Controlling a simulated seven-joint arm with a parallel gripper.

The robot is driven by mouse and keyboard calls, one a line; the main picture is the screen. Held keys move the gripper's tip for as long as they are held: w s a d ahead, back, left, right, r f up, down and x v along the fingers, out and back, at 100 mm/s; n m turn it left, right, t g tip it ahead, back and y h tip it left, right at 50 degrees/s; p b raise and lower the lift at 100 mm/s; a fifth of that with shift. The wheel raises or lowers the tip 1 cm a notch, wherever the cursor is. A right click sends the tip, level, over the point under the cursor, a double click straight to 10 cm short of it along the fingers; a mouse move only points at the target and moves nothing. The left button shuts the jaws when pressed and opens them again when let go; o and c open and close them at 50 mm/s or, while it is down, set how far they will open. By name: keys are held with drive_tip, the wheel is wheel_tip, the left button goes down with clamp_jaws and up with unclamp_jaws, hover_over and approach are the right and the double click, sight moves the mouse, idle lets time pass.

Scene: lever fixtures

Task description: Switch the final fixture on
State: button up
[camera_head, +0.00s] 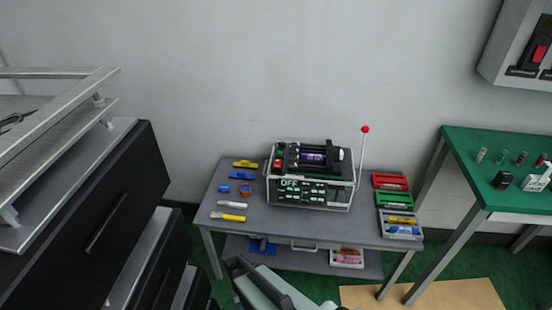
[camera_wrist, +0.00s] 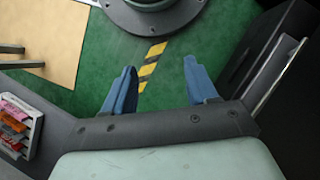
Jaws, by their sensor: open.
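The fixture (camera_head: 311,174) is a boxy metal-framed device on the grey table in the head view. Its front panel shows the word "OFF" in light letters. A lever (camera_head: 362,150) with a red ball on top stands upright at its right side. My gripper (camera_wrist: 158,85) shows in the wrist view with two blue fingers apart and nothing between them. It points down at the green floor, away from the fixture. In the head view only part of my arm shows at the bottom, in front of the table; the fingertips are not clear there.
The grey table (camera_head: 240,212) holds small tools and tapes at left and coloured trays (camera_head: 391,199) at right. A dark drawer cabinet (camera_head: 95,215) stands at left, a green-topped table (camera_head: 470,160) at right. A wall box (camera_head: 520,50) with a red switch hangs upper right.

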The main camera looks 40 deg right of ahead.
drive_tip(key=w+d+r+m+t, duration=0.1)
drive_tip(key=w+d+r, duration=0.4)
drive_tip(key=w, duration=0.3)
drive_tip(key=w+d+r+m+t, duration=0.1)
drive_tip(key=w+d+r, duration=0.5)
drive_tip(key=w+r, duration=0.1)
drive_tip(key=w+d+r+m+t, duration=0.1)
drive_tip(key=w+d+r+m, duration=0.1)
drive_tip(key=w+d+r, duration=0.3)
drive_tip(key=shift+w+d+r, duration=0.1)
drive_tip(key=shift+w+r, duration=0.2)
drive_tip(key=shift+w, duration=0.35)
drive_tip(key=shift+w+d+r, duration=0.1)
drive_tip(key=shift+w+r, duration=0.2)
drive_tip(key=shift+w, duration=0.3)
drive_tip(key=shift+w+r, duration=0.3)
drive_tip(key=shift+w, duration=0.35)
drive_tip(key=w+d+r+m+t, duration=0.2)
drive_tip(key=w+d+r, duration=0.3)
drive_tip(key=d+r, duration=0.65)
drive_tip(key=m, duration=0.1)
approach(278, 163)
drive_tip(key=shift+t+h, duration=0.3)
drive_tip(key=f, duration=0.7)
drive_tip(key=shift+s+a+f, duration=0.25)
drive_tip(key=shift+a+f, duration=0.1)
drive_tip(key=shift+f, duration=0.05)
drive_tip(key=shift+c, duration=0.4)
